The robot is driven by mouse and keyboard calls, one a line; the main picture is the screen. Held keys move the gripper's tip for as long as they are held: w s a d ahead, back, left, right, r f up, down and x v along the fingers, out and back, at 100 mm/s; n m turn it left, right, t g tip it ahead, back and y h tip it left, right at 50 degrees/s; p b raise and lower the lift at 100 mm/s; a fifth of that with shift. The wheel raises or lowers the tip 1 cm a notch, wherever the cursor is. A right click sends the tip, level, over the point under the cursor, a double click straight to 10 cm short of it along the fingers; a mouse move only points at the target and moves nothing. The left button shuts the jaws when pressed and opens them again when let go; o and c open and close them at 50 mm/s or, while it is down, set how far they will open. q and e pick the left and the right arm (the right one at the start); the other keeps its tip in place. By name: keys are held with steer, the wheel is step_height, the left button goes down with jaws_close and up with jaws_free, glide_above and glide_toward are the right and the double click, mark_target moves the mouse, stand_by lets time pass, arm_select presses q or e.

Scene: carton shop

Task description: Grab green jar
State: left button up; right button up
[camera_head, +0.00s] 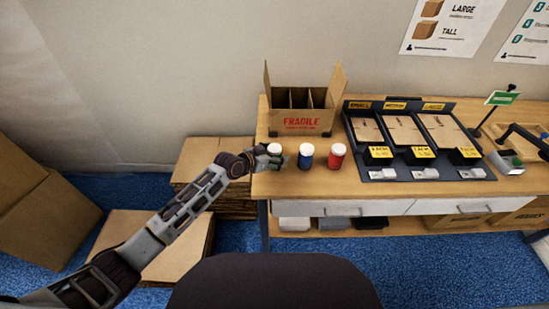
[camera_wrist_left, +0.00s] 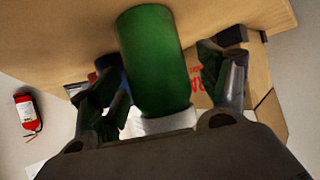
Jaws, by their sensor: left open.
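The green jar (camera_wrist_left: 153,60) fills the middle of the left wrist view, its white lid (camera_wrist_left: 167,124) toward my palm. In the head view its white lid (camera_head: 274,149) shows at the table's left end, and my gripper hides most of its body. My left gripper (camera_head: 270,161) is open at the jar. In the left wrist view its fingers stand on either side of the jar, with visible gaps. A blue jar (camera_head: 305,158) and a red jar (camera_head: 336,160), both white-lidded, stand to the right. My right gripper is not in view.
An open carton marked FRAGILE (camera_head: 304,113) stands behind the jars on the wooden table (camera_head: 360,193). A black rack (camera_head: 415,140) of flat cartons is right of the red jar. Stacked cardboard (camera_head: 190,160) lies on the floor left of the table.

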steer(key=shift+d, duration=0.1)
arm_select(q)
steer(key=c, duration=1.2)
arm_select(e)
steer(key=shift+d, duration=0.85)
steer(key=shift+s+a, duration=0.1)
